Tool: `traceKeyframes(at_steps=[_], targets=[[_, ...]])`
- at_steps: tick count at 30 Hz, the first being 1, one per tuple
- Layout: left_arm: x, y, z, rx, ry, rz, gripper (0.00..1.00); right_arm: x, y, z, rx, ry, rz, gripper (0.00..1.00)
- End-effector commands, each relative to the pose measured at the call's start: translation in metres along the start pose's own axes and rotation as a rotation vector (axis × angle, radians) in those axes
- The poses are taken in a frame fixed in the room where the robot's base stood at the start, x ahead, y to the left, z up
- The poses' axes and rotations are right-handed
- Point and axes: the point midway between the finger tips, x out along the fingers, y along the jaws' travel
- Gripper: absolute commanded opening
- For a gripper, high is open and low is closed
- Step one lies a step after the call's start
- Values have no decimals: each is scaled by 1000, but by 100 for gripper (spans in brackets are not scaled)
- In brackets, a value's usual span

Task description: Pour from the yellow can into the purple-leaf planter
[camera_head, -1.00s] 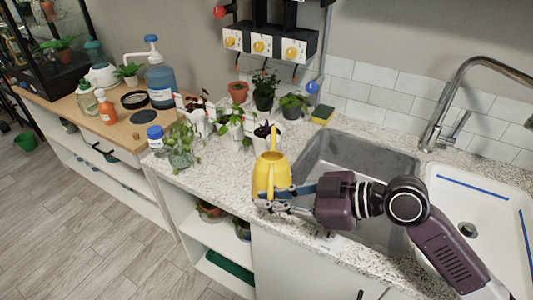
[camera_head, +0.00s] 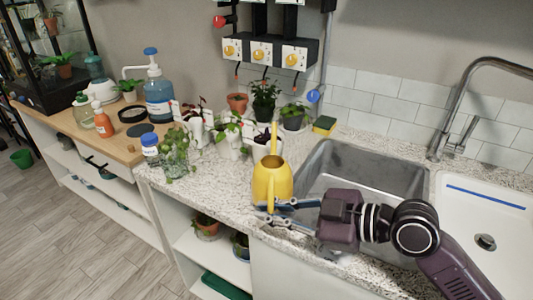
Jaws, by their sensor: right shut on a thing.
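The yellow can (camera_head: 272,184) is upright at the front of the speckled counter, left of the sink. Its handle faces me and its thin spout rises at the back. My right gripper (camera_head: 272,208) is shut on its lower handle side; whether the can's base touches the counter is unclear. A white planter (camera_head: 261,145) with dark purple leaves stands just behind the can, partly hidden by the spout. Another white planter (camera_head: 197,130) with dark reddish leaves stands further left. I cannot tell for sure which is the purple-leaf planter. My left gripper is not in view.
A white planter with green leaves (camera_head: 232,143) stands between the two dark-leaved ones. A glass jar with a plant (camera_head: 176,157) and a blue-lidded jar (camera_head: 150,147) stand left. Terracotta and dark pots line the back. The sink (camera_head: 365,165) is right.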

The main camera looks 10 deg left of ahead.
Motion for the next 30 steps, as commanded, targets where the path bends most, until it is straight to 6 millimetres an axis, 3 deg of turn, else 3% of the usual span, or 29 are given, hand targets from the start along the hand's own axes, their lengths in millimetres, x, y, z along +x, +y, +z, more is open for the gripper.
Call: traceKeyframes(at_steps=[13, 19, 30], targets=[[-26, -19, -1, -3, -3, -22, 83, -17, -14, -27, -1, 2, 0, 0], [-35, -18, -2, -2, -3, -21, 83, -24, -22, -37, -1, 1, 0, 0], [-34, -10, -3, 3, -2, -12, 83, -24, -24, -37, 0, 2, 1, 0]])
